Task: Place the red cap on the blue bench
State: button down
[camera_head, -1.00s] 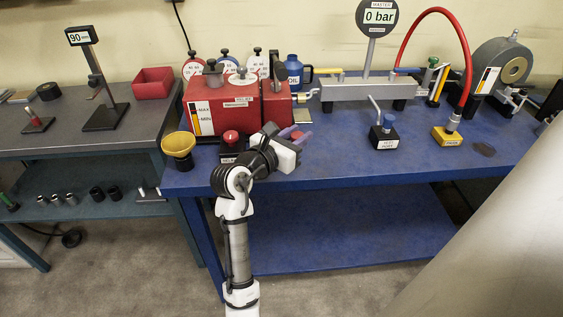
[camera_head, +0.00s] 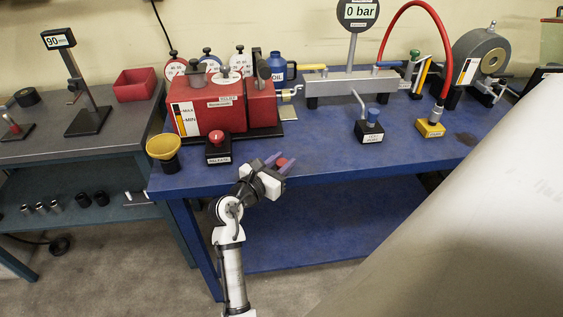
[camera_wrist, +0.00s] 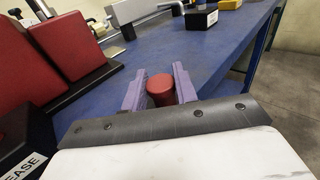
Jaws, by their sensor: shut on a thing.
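The red cap (camera_wrist: 160,88) is a small red cylinder held between the two purple fingers of my gripper (camera_wrist: 159,86) in the wrist view. In the head view the red cap (camera_head: 281,162) shows between the fingertips of my gripper (camera_head: 280,164). My gripper is shut on it near the front edge of the blue bench (camera_head: 330,150). Bare blue bench top lies beyond the fingers in the wrist view (camera_wrist: 200,50). I cannot tell how high the cap is above the bench top.
A black box labelled RELEASE with a red knob (camera_head: 218,147) and a yellow cup (camera_head: 164,150) stand left of my gripper. The red pump unit (camera_head: 228,105) stands behind. A black test port block (camera_head: 369,130) stands to the right. The bench top between is clear.

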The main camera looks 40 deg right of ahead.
jog(key=shift+f, duration=0.1)
jog(key=c, duration=1.1)
grip_release()
jog(key=shift+a, duration=0.2)
jog(key=b+v, duration=0.2)
jog(key=v, duration=0.9)
jog(key=shift+a+r, duration=0.25)
